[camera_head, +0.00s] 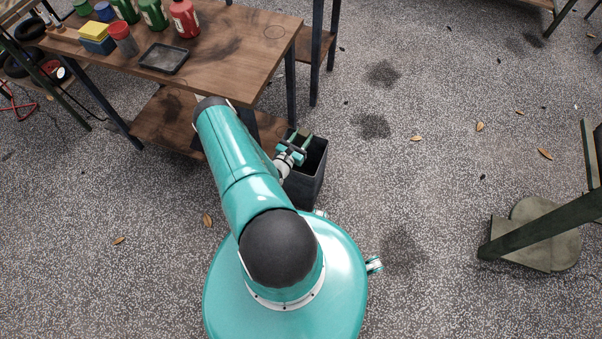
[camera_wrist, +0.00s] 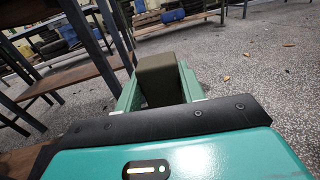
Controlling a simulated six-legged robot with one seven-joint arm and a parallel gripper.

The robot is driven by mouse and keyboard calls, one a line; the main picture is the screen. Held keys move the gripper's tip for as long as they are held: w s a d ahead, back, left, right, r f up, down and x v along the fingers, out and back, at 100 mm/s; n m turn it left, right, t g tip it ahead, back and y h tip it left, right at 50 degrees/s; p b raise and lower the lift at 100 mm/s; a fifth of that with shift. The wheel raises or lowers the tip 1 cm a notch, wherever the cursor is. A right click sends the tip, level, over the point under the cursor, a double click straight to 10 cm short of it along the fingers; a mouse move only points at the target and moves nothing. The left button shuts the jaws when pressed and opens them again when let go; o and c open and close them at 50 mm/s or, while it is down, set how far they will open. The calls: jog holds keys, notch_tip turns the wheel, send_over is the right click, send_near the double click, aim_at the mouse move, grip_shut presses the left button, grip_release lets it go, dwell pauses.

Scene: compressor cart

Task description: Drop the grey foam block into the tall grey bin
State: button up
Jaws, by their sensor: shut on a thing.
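The grey foam block (camera_wrist: 160,78), a brownish-grey box shape in this light, is between the two teal fingers of my gripper (camera_wrist: 160,88) in the wrist view. My gripper is shut on it. In the head view my gripper (camera_head: 296,147) is over the open top of the tall grey bin (camera_head: 306,188). The bin is a dark, square-mouthed container on the floor beside the wooden table. My arm hides part of the bin's left side, and its inside is mostly dark. The bin does not show clearly in the wrist view.
The wooden table (camera_head: 225,50) holds a black tray (camera_head: 164,58), red and green bottles, a red cup (camera_head: 123,39) and yellow and blue blocks. Its legs and lower shelf stand left of the bin.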

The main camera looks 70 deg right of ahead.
jog(key=shift+a+f, duration=0.1)
jog(key=shift+f, duration=2.7)
jog(key=o, duration=1)
jog(key=v, duration=1.3)
jog(key=shift+a, duration=0.3)
jog(key=shift+w, duration=0.2)
